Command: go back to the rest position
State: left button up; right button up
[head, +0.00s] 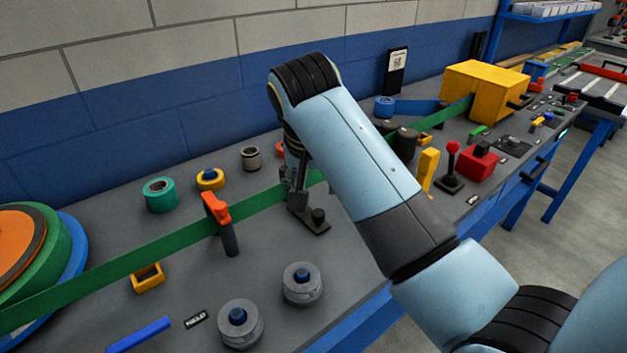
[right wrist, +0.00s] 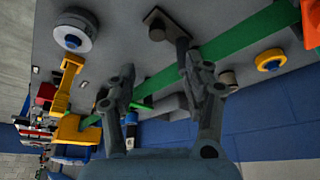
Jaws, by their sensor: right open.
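My right arm reaches in from the lower right in the head view, over the grey bench (head: 175,265). My right gripper (head: 297,190) points down beside the green band (head: 165,237), close to a small dark post on a flat base (head: 316,222). In the right wrist view my right gripper (right wrist: 155,85) has its two fingers apart, with the green band (right wrist: 237,40) and the dark post (right wrist: 168,24) beyond them. I see nothing held between the fingers. Whether a finger touches the band or post I cannot tell. My left gripper is not in view.
An orange-topped lever (head: 217,215) stands left of the gripper. Grey rollers (head: 302,284) lie in front. A yellow block (head: 428,168), a red box (head: 478,162) and a large yellow box (head: 487,92) stand to the right. The blue-and-grey wall (head: 120,130) is behind.

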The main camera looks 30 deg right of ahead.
jog(key=s+n+y, duration=0.2)
jog(key=s+n, duration=0.7)
jog(key=s, duration=1.6)
notch_tip(320, 180, down, 35)
jog(key=s+d+g+b, duration=0.1)
jog(key=s+d+b, duration=0.15)
jog(key=b, duration=0.45)
jog(key=s+d+f+g+b, duration=0.1)
jog(key=s+f+b, duration=0.4)
jog(key=s+f, duration=1.2)
notch_tip(320, 180, down, 4)
jog(key=shift+s+d+r+m+g+b, duration=0.15)
jog(key=shift+s+r+m+g+b, duration=0.05)
jog(key=shift+s+m+g+b, duration=0.15)
